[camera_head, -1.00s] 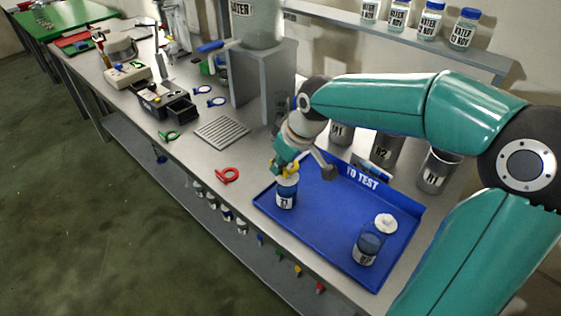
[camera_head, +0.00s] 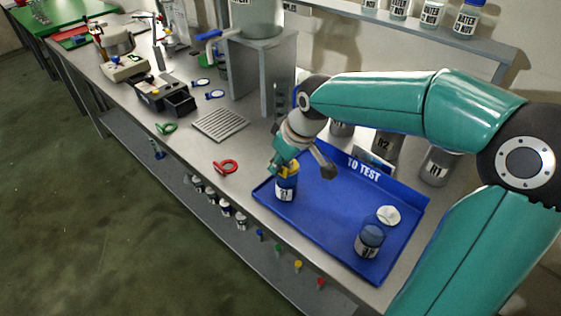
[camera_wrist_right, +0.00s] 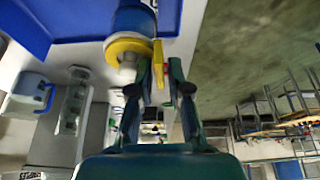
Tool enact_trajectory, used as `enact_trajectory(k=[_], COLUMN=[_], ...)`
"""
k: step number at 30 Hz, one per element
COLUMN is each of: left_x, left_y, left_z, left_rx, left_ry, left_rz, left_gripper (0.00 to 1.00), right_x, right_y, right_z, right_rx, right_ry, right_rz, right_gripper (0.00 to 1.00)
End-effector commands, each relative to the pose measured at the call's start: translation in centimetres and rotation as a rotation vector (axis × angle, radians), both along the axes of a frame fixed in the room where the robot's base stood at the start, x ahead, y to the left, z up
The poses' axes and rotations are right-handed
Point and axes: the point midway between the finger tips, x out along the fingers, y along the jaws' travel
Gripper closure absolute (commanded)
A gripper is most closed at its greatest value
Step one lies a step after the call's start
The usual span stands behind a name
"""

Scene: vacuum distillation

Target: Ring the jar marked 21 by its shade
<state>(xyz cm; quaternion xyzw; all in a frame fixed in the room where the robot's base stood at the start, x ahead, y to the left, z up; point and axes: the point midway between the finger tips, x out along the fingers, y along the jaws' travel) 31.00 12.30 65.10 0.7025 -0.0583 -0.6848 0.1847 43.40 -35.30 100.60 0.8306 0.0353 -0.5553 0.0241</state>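A jar of dark blue liquid (camera_head: 286,188) stands in the left part of the blue tray (camera_head: 320,226); its label is too blurred to read surely. My right gripper (camera_head: 287,168) is over its top. A red ring (camera_head: 226,167) and a green ring (camera_head: 167,128) lie on the bench.
A grey slotted plate (camera_head: 219,124) lies left of my arm. A grey stand (camera_head: 263,75) and a shelf of jars (camera_head: 432,14) are at the back.

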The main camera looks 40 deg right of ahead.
Motion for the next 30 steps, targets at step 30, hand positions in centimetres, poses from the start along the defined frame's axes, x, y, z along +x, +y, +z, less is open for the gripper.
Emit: enact_trajectory(k=[30], left_x=[0.0], left_y=[0.0], left_z=[0.0], left_rx=[0.000], left_ry=[0.000], left_rz=[0.000], left_gripper=[0.60], right_x=[-3.5], right_y=[-0.3], right_z=[8.8], right_rx=[-0.001], right_ry=[-0.004], right_rz=[0.000], right_gripper=[0.64])
